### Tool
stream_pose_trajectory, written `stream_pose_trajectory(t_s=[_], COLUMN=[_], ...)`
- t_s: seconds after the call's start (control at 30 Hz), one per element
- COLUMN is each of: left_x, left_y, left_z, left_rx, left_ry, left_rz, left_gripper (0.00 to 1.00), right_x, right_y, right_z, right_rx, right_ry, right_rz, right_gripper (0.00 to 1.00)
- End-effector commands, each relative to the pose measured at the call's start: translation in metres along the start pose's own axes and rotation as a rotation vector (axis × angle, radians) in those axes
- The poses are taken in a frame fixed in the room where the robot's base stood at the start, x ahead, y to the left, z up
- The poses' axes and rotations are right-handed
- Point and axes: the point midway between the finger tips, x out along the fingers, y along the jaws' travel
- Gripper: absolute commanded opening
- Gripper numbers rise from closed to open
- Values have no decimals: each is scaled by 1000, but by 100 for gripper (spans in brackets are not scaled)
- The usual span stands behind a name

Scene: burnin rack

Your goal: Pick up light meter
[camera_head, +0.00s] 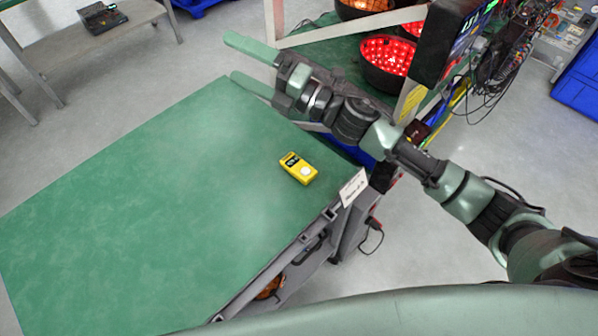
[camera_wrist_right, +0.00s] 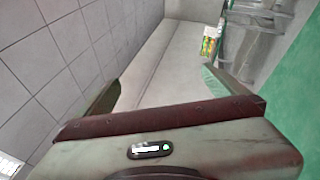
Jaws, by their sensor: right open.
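The light meter (camera_head: 298,168) is a small yellow device with a white round sensor and a dark display. It lies on the green table top (camera_head: 150,190), near the table's right edge. My right gripper (camera_head: 240,62) is open and empty, with its two green fingers spread, past the table's far right corner. It is up and to the left of the meter in the head view, apart from it. The right wrist view shows the open fingers (camera_wrist_right: 160,85) with nothing between them; the meter is not seen there. My left gripper is not in view.
A rack with red-lit round lamps (camera_head: 388,60) and a dark display box (camera_head: 450,40) stands close behind my right arm. A white label (camera_head: 354,187) is at the table's right edge. A grey bench (camera_head: 90,45) stands back left. Most of the green top is clear.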

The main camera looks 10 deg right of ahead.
Motion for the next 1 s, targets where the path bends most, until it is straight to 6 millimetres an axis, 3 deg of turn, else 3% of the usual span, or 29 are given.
stream_pose_trajectory(t_s=[0.17,0.3,0.43,0.57,0.7,0.9,1.0], left_x=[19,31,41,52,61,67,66], left_y=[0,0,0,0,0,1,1], left_z=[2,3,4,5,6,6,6], left_rx=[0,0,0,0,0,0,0], left_ry=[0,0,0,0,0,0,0], left_rz=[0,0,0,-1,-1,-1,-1], left_gripper=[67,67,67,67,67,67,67], right_x=[13,-1,-30,-69,-111,-148,-155], right_y=[-10,-50,-105,-159,-195,-205,-206], right_z=[-76,-124,-141,-125,-80,-28,-20], right_rx=[-519,-899,-1207,-1450,-1595,-1628,-1622], right_ry=[381,715,1057,1432,1817,2157,2216], right_rz=[97,140,148,118,43,-66,-87], right_gripper=[100,100,100,100,100,100,100])
